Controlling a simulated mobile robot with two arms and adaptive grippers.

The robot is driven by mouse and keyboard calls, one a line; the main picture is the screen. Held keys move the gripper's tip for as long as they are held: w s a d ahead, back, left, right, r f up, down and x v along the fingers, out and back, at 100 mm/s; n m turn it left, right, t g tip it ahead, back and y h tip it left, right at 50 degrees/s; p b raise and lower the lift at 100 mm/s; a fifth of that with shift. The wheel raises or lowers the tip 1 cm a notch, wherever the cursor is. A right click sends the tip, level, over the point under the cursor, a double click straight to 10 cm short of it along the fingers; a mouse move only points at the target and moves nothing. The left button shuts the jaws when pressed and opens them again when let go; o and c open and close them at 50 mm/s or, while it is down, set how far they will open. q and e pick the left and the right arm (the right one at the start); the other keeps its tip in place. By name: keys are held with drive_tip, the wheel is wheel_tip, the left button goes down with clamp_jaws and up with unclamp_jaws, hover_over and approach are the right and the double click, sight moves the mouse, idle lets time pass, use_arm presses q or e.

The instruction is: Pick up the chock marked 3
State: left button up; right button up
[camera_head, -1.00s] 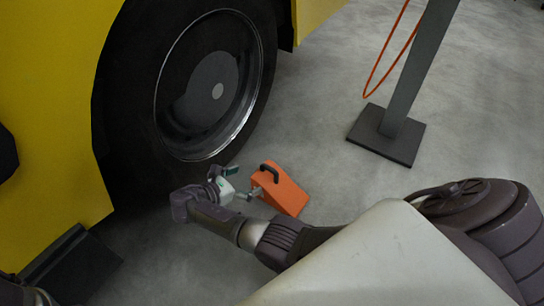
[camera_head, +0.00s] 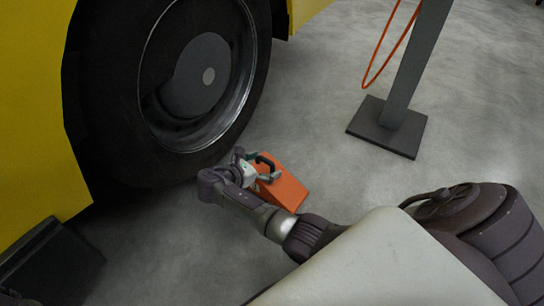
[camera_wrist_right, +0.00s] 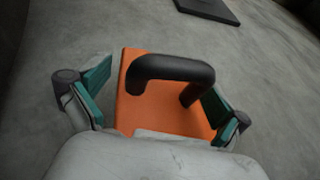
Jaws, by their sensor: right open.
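An orange chock (camera_head: 287,191) with a black handle stands on the floor beside the big tyre. No number shows on the faces I see. My right gripper (camera_head: 258,168) is at the chock's handle end. In the right wrist view my open gripper (camera_wrist_right: 160,92) has its teal-padded fingers on either side of the black handle (camera_wrist_right: 172,68), apart from it. The orange top of the chock (camera_wrist_right: 145,112) lies below the handle. The gripper's own body hides the near part of the chock. My left gripper does not clearly show.
The black tyre (camera_head: 110,120) of a yellow vehicle (camera_head: 30,130) rises close to my right gripper. A grey post on a dark base plate (camera_head: 388,128) stands at the back right with an orange cable. A dark block (camera_head: 50,262) lies at lower left. Floor between is clear.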

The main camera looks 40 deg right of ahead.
drive_tip(key=shift+r, duration=0.1)
drive_tip(key=c, duration=1.6)
drive_tip(key=shift+r, duration=0.1)
